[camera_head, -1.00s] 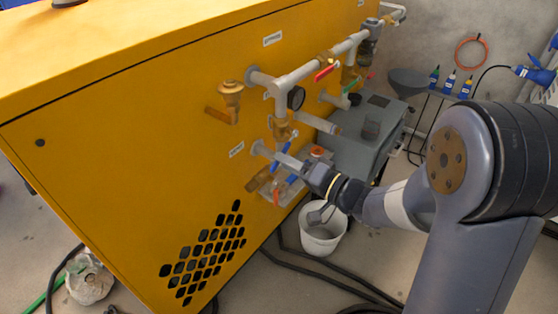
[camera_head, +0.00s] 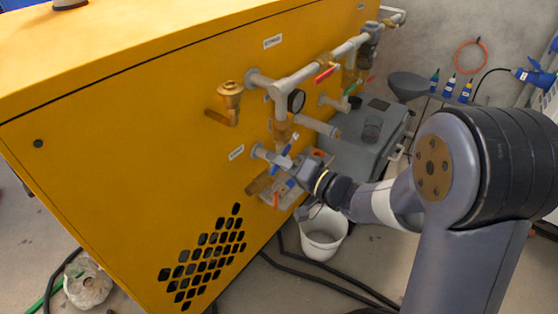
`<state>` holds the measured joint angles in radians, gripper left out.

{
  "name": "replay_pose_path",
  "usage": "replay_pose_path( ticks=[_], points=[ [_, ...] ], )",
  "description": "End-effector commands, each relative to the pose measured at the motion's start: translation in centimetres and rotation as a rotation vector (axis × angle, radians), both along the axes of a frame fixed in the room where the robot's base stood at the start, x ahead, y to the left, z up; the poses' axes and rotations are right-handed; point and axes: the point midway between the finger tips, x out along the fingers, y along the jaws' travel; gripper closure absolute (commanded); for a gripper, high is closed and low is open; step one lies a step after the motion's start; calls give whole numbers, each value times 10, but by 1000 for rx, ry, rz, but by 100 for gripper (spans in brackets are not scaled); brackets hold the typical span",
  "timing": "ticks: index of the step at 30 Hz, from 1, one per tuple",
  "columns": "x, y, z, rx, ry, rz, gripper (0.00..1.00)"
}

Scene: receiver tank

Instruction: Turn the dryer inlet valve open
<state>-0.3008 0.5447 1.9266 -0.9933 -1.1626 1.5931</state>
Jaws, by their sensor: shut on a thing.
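A blue valve handle (camera_head: 279,160) sits on a short grey pipe stub low on the yellow cabinet's side, next to a small white label. My gripper (camera_head: 292,168) is at this handle, coming from the right, and is shut on it. The fingers hide part of the handle and the valve body. The label's text is too small to read, so I cannot confirm that this is the dryer inlet valve.
Grey pipework (camera_head: 320,67) with a red lever (camera_head: 325,74) and a black gauge (camera_head: 296,101) lies just above my gripper. A brass fitting (camera_head: 229,100) sticks out to the left. A white bucket (camera_head: 323,234) and dark hoses are on the floor below.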

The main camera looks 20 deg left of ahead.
Motion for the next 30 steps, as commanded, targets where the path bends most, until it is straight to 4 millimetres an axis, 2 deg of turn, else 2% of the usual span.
replay_pose_path(
  ticks=[17, 30],
  points=[
    [1, -1, -2, -9, -19, -1, 100],
    [12, -5, -18, -108, -256, -1, 100]
  ],
)
